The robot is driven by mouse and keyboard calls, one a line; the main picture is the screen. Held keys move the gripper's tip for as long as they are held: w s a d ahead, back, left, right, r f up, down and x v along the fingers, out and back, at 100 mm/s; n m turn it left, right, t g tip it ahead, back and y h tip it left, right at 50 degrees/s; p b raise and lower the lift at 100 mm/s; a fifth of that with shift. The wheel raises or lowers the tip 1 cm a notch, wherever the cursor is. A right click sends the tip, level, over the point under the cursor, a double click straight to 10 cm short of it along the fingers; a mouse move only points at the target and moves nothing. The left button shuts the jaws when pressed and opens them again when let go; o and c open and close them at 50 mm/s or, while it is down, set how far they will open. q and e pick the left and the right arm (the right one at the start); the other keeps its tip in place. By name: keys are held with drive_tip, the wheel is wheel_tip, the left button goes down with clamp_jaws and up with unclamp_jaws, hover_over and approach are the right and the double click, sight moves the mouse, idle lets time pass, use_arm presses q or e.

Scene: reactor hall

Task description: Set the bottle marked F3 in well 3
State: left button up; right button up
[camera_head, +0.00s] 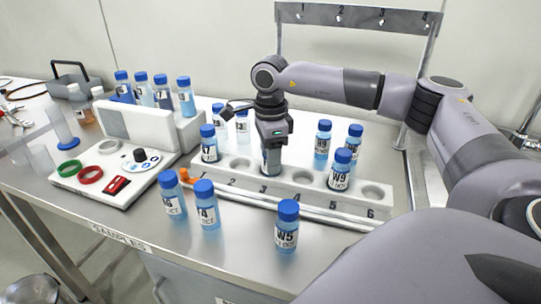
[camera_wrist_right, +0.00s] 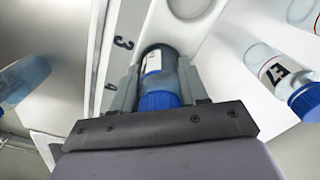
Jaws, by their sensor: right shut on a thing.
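My right gripper (camera_head: 271,150) points down over the white numbered rack (camera_head: 388,206) and is shut on a blue-capped bottle (camera_head: 271,163). The bottle is upright at well 3, behind the printed 3. In the right wrist view the same bottle (camera_wrist_right: 152,62) is between the fingers, next to the printed 3. Its base meets the well, but I cannot tell how deep it sits. Its mark is not readable. Well 2 (camera_head: 240,164) and well 4 (camera_head: 303,178) are empty. My left gripper is not in view.
A bottle marked 7 (camera_head: 209,150) stands in well 1 and W9 (camera_head: 340,178) in well 5; well 6 (camera_head: 373,192) is empty. W5 (camera_head: 287,235) and two other bottles stand in front of the rack. More bottles stand behind it. A white device (camera_head: 125,165) is at left.

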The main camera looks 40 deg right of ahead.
drive_tip(key=o, duration=1.1)
drive_tip(key=shift+r, duration=0.1)
wheel_tip(320, 180, up, 12)
drive_tip(key=shift+r, duration=0.1)
